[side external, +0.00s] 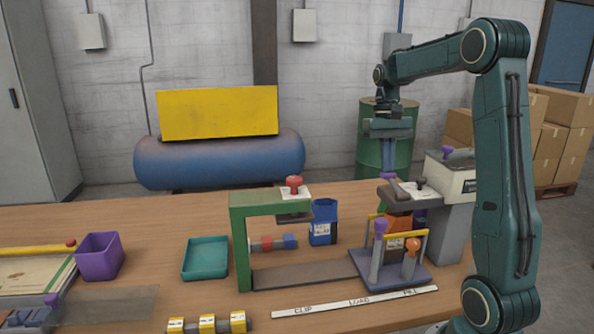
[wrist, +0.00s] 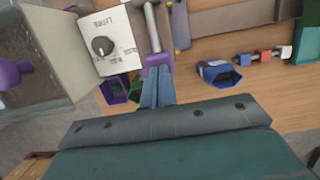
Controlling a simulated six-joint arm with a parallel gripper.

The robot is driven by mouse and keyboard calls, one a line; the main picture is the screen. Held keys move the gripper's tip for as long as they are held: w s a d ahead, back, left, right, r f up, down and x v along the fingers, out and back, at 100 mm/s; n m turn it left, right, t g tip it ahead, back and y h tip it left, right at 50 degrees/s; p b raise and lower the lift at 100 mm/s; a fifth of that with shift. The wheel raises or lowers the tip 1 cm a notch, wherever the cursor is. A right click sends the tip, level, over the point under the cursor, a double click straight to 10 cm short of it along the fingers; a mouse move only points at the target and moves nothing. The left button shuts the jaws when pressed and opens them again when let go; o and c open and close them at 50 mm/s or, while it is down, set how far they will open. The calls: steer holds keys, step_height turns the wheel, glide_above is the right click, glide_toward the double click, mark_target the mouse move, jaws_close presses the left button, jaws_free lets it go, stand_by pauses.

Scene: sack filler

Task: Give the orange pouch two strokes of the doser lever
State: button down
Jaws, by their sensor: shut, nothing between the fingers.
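The orange pouch (side external: 398,221) stands in a yellow-railed carriage (side external: 400,272) under the doser (side external: 450,215); its upper part is partly hidden by the doser head. I cannot make it out in the wrist view. In the wrist view the purple grip (wrist: 158,62) sits on a silver rod, right at the tips of my gripper (wrist: 157,78). My gripper is shut and empty, pointing down. I cannot tell whether the tips touch the grip.
A dial panel (wrist: 112,42) lies beside the lever. A blue pouch (side external: 323,222) stands left of the carriage, near a green frame with a red knob (side external: 293,185). Purple (wrist: 115,90) and green (wrist: 135,86) pouches stand beyond the doser. A teal tray (side external: 190,273) and purple bin (side external: 100,262) stand left.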

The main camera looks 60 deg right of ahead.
steer(key=shift+w+d+f, duration=0.15)
steer(key=shift+f, duration=0.35)
steer(key=shift+w+d+f, duration=0.15)
steer(key=shift+f, duration=0.35)
steer(key=w+d+v, duration=0.2)
steer(key=v, duration=1.2)
steer(key=shift+f, duration=0.3)
stand_by(0.3)
stand_by(1.7)
